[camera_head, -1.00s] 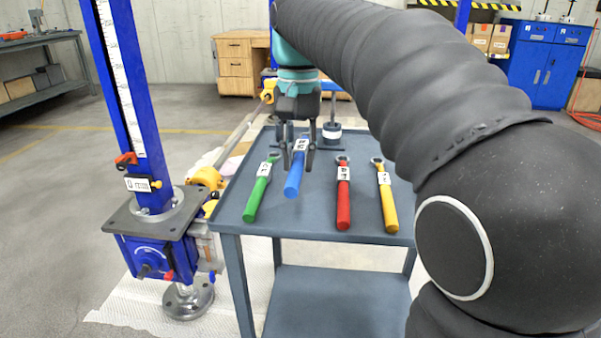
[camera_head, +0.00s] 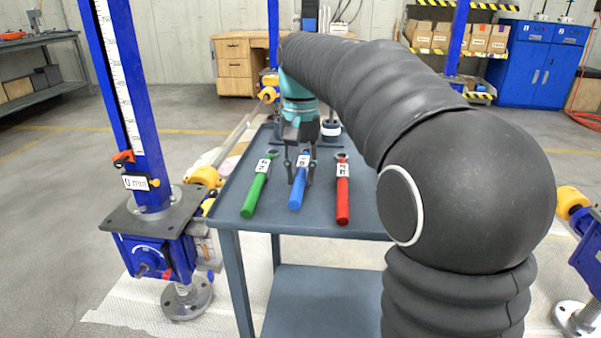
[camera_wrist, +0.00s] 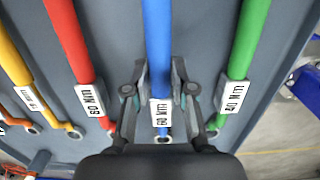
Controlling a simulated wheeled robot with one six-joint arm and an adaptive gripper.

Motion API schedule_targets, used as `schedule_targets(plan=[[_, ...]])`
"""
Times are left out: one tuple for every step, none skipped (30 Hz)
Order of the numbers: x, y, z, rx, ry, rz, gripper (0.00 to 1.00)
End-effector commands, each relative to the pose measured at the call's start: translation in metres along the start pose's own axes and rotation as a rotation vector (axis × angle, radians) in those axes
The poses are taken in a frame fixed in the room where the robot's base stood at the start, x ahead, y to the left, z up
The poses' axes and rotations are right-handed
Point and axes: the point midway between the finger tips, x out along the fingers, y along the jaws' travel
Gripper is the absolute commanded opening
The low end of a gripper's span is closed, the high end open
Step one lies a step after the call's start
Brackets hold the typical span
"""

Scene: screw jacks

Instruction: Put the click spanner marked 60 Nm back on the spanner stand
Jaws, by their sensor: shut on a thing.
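The blue click spanner (camera_head: 297,196) has a white label that reads 60 Nm in the wrist view (camera_wrist: 157,40). My gripper (camera_head: 301,178) is shut on it near the label, one finger on each side, as the wrist view (camera_wrist: 160,85) also shows. The spanner is between the green spanner (camera_head: 255,192) and the red spanner (camera_head: 343,202), roughly in line with them. It is low over the grey-blue stand top (camera_head: 320,228); I cannot tell whether it touches. The green label appears to read 40 Nm (camera_wrist: 234,95).
A yellow spanner (camera_wrist: 14,55) lies left of the red one in the wrist view; my arm hides it in the head view. A dark round piece with a white band (camera_head: 331,131) stands at the back of the top. A blue screw jack (camera_head: 150,225) stands at left.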

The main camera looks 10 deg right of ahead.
Motion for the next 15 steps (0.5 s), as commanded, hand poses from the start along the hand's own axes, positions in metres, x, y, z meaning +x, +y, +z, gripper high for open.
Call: schedule_targets(plan=[[-0.0012, 0.0, 0.0, 0.0, 0.002, -0.001, 0.0], [-0.0012, 0.0, 0.0, 0.0, 0.002, -0.001, 0.0], [-0.0009, 0.0, 0.0, 0.0, 0.001, -0.001, 0.0], [-0.0003, 0.0, 0.0, 0.0, 0.001, 0.0, 0.0], [0.0006, 0.0, 0.0, 0.0, 0.001, 0.0, 0.0], [0.0018, 0.0, 0.0, 0.0, 0.001, 0.0, 0.0], [0.0021, 0.0, 0.0, 0.0, 0.0, 0.0, 0.29], [0.0019, 0.0, 0.0, 0.0, 0.0, 0.0, 0.37], [0.0019, -0.0001, 0.0, 0.0, 0.0, 0.0, 0.47], [0.0019, 0.0, -0.0001, 0.0, 0.0, 0.0, 0.49], [0.0019, -0.0001, -0.0001, 0.0, 0.0, 0.0, 0.49], [0.0018, -0.0001, -0.0001, 0.0, 0.0, 0.0, 0.49], [0.0018, -0.0001, -0.0001, 0.0, 0.0, 0.0, 0.49], [0.0018, -0.0001, -0.0001, 0.0, 0.0, 0.0, 0.49], [0.0018, -0.0001, -0.0001, 0.0, 0.0, 0.0, 0.49]])
